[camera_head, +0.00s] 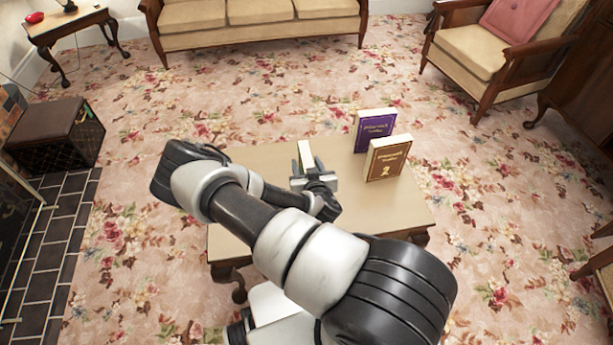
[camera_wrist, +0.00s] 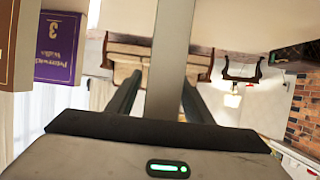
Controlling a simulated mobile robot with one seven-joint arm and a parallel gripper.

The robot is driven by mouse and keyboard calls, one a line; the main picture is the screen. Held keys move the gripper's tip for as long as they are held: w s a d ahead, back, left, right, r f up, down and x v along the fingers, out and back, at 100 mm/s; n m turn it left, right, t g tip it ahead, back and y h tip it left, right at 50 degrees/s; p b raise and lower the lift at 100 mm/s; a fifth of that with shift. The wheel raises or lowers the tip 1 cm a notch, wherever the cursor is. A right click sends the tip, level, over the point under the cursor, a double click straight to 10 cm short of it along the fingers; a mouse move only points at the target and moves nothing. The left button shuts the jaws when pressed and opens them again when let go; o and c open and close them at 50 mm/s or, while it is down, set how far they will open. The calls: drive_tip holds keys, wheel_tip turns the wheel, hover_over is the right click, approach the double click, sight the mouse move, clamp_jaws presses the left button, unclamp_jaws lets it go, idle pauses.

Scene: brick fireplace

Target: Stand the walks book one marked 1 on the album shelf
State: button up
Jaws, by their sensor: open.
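A thin, pale book (camera_head: 305,152) stands edge-on on the low table (camera_head: 262,157). Its number is hidden, so I cannot tell whether it is book 1. My gripper (camera_head: 306,163) is open, with one finger on each side of this book. In the wrist view, the book is a grey upright slab (camera_wrist: 168,50) between my two fingers (camera_wrist: 163,88), with a gap showing on each side. A brown book marked 2 (camera_head: 388,158) and a purple book (camera_head: 374,130) stand to the right. The purple one shows a 3 in the wrist view (camera_wrist: 60,48). I cannot make out an album shelf.
The table's left part is bare, and my arm covers its front. A sofa (camera_head: 260,12) stands at the back, an armchair (camera_head: 490,55) at the back right. Flowered carpet lies open around the table.

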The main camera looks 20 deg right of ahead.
clamp_jaws()
idle(1.3)
